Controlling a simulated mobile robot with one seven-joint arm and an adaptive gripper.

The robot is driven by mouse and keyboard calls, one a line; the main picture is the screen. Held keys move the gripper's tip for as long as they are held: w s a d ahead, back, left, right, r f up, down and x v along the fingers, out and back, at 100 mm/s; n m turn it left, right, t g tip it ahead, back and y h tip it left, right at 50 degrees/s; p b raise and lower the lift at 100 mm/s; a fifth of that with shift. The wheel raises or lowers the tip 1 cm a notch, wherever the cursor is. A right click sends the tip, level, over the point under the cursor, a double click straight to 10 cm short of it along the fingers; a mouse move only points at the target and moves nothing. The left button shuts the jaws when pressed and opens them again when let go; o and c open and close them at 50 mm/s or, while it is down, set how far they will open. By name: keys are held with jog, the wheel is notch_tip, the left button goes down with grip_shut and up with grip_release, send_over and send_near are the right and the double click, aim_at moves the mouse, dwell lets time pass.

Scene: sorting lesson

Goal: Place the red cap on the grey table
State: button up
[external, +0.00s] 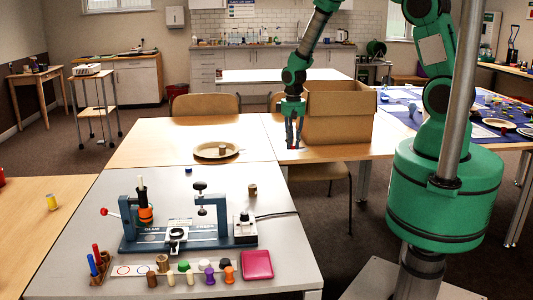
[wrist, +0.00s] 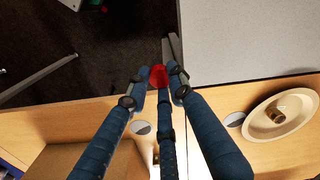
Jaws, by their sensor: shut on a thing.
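My gripper (external: 294,146) is shut on the red cap, which is small in the external view (external: 293,148) and shows between the fingertips in the wrist view (wrist: 158,76). In the external view the gripper is low over the wooden table, just left of the cardboard box. I cannot tell whether the cap touches the wood. The grey table (external: 85,225) stands in the foreground of the external view. Its bare grey top (wrist: 240,45) fills the upper right of the wrist view, to the right of the cap.
The cardboard box (external: 340,115) stands close to my gripper. A tan plate (external: 201,154) with a small brown piece lies on the wooden table. A blue press (external: 195,233), several small coloured pieces and a pink tray (external: 257,265) occupy the grey table. Its far left part is clear.

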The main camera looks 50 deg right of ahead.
jog(key=w+a+r+n, duration=0.2)
jog(key=a, duration=0.5)
jog(key=shift+r, duration=0.3)
jog(key=shift+w, duration=0.2)
jog(key=w+d+f+m+b, duration=0.1)
jog(key=w+d+m, duration=0.4)
jog(key=w+d, duration=2.2)
jog(key=d+f+m, duration=0.1)
jog(key=d+m, duration=0.1)
jog(key=d, duration=1.4)
jog(key=shift+w, duration=0.45)
jog(key=b, duration=0.1)
send_over(283, 134)
jog(key=shift+w+d+f, duration=0.15)
jog(key=shift+f, duration=1.4)
jog(key=shift+w+d+f, duration=0.1)
jog(key=shift+f, duration=1.45)
